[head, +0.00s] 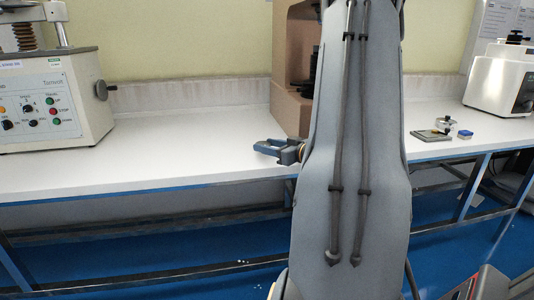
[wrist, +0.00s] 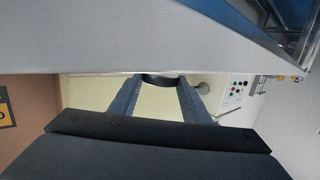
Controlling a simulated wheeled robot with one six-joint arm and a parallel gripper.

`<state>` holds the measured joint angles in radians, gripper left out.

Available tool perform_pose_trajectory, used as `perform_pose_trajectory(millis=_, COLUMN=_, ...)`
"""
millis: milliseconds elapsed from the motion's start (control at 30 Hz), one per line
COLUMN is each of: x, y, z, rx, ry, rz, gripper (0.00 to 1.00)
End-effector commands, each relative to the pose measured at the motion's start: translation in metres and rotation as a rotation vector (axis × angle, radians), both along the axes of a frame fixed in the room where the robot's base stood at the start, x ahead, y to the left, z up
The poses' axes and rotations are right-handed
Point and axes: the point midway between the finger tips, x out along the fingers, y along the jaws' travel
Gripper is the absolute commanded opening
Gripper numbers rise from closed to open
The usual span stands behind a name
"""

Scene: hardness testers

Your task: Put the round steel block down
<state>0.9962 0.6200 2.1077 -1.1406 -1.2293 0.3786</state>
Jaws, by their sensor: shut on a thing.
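The round steel block (wrist: 160,79) shows in the wrist view as a dark, short, rounded piece between the tips of my gripper (wrist: 158,86). The fingers are shut on it from both sides. In the head view my gripper (head: 266,149) reaches out to the left from behind my arm, over the front part of the white bench top (head: 190,140). The block cannot be made out clearly there. I cannot tell whether the block touches the bench.
A tester with a control panel (head: 50,105) stands on the left, a brown machine (head: 289,50) behind my arm. At right are a white tester (head: 495,85), a flat grey plate (head: 430,135) and a small blue box (head: 464,134). The bench left of my gripper is clear.

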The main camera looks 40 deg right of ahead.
Motion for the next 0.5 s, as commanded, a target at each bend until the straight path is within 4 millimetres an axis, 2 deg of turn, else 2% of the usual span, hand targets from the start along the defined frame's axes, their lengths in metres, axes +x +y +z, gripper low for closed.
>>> perform_pose_trajectory(millis=33, x=0.0, y=0.0, z=-0.01, rx=0.002, ry=0.001, rz=0.0, gripper=0.08)
perform_pose_trajectory(millis=133, x=0.0, y=0.0, z=-0.02, rx=0.001, ry=0.001, rz=0.0, gripper=0.08)
perform_pose_trajectory(millis=500, x=0.0, y=0.0, z=-0.023, rx=0.0, ry=0.0, rz=0.0, gripper=0.08)
